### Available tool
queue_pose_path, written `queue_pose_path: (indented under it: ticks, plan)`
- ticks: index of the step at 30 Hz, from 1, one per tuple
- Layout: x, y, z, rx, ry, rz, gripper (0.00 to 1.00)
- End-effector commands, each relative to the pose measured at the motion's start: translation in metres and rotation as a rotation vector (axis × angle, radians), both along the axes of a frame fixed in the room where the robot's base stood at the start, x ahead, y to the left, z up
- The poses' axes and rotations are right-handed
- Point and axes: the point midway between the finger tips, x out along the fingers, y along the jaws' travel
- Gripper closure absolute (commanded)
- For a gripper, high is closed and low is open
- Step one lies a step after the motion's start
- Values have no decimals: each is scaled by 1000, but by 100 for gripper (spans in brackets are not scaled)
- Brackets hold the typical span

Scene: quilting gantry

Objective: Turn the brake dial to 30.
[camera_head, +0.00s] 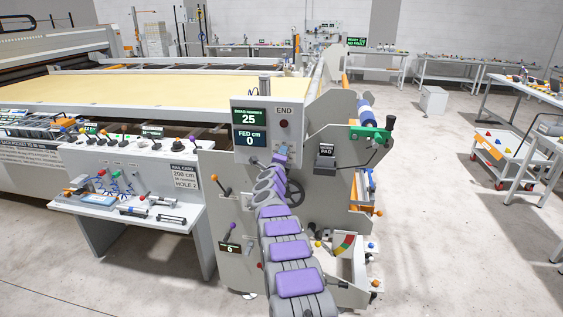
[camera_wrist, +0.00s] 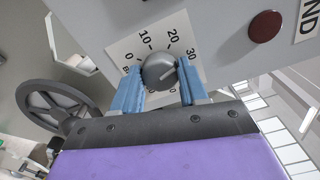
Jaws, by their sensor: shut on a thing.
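The brake dial (camera_wrist: 158,70) is a round grey knob on a white scale plate (camera_wrist: 122,50) marked 0, 10, 20 and 30, with a lower mark partly hidden. A pale line shows on the knob's lower right, but I cannot read its exact setting. My gripper (camera_wrist: 160,80) has its blue fingers on both sides of the knob and is shut on it. In the head view my gripper (camera_head: 281,157) is at the lower part of the control panel (camera_head: 239,104) and hides the dial. The upper display (camera_head: 249,118) reads 25.
A lower display (camera_head: 249,136) reads FED cm 0. A dark red END button (camera_wrist: 265,26) sits right of the dial on the same panel. A spoked handwheel (camera_wrist: 65,102) is at the left in the wrist view. Open floor lies right of the machine.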

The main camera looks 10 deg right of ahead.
Motion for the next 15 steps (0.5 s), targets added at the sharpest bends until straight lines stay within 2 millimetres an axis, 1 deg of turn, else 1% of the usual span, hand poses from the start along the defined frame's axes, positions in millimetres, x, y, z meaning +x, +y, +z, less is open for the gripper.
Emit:
queue_pose_path:
  ticks: [1, 9, 15]
  plan:
    - [0, 2, -8, 34, -3, 3, 87]
    - [0, 1, -8, 188, -50, 1, 87]
    - [0, 1, -9, 247, -68, 0, 87]
